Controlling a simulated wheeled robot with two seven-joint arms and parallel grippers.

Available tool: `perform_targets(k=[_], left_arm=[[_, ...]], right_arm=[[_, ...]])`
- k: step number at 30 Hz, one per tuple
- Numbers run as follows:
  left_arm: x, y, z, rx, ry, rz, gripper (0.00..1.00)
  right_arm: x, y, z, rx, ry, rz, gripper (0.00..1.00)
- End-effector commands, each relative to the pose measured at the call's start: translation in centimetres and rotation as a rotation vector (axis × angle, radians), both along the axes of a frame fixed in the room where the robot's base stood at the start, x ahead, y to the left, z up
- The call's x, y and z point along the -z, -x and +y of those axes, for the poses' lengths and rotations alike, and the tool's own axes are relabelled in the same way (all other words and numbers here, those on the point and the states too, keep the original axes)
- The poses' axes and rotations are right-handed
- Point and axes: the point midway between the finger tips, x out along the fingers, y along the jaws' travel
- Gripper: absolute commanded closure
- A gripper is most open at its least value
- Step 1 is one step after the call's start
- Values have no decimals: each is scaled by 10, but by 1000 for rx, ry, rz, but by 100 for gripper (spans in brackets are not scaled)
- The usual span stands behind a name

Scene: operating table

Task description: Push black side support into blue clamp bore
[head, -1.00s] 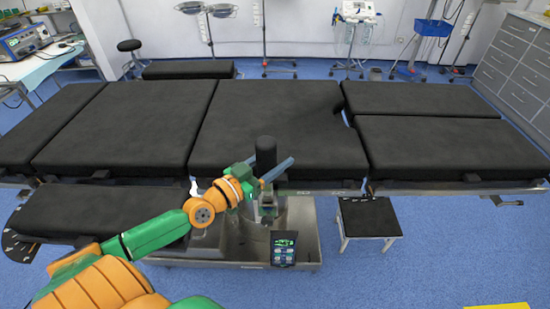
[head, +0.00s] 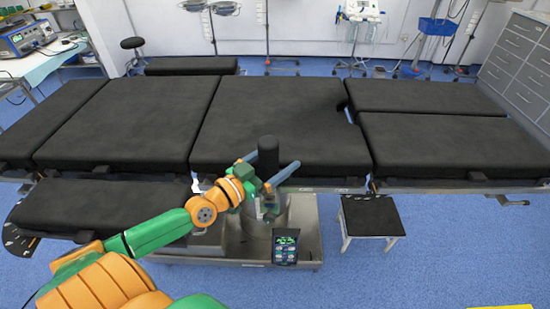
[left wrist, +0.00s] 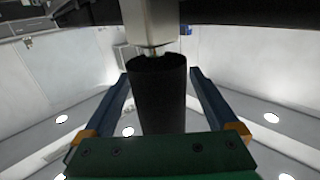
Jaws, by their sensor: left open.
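The black side support (head: 267,157) is an upright black cylinder at the table's near edge. In the left wrist view the black cylinder (left wrist: 158,100) stands between my fingers, its end against a pale metal piece (left wrist: 151,25). My left gripper (head: 276,158) is open, with one blue-grey finger on each side of the support. In the left wrist view, gaps show between the cylinder and the fingers of the gripper (left wrist: 158,73). A small blue patch (left wrist: 186,30) beside the metal piece may be the blue clamp. Its bore is hidden. My right gripper is out of view.
The black padded operating table (head: 130,120) spans the view above its metal base (head: 308,230). A small control panel (head: 285,247) stands just below my gripper. A black-topped step stool (head: 370,215) is to the right. Blue floor is free beyond it.

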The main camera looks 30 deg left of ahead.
Motion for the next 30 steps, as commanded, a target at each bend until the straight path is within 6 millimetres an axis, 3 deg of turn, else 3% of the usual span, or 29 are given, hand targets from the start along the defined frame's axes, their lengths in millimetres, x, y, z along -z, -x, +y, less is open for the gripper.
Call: perform_targets(k=[15,30], left_arm=[[1,62,15,-1,-1,4,7],[0,68,16,1,0,0,7]], right_arm=[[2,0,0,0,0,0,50],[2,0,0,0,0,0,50]])
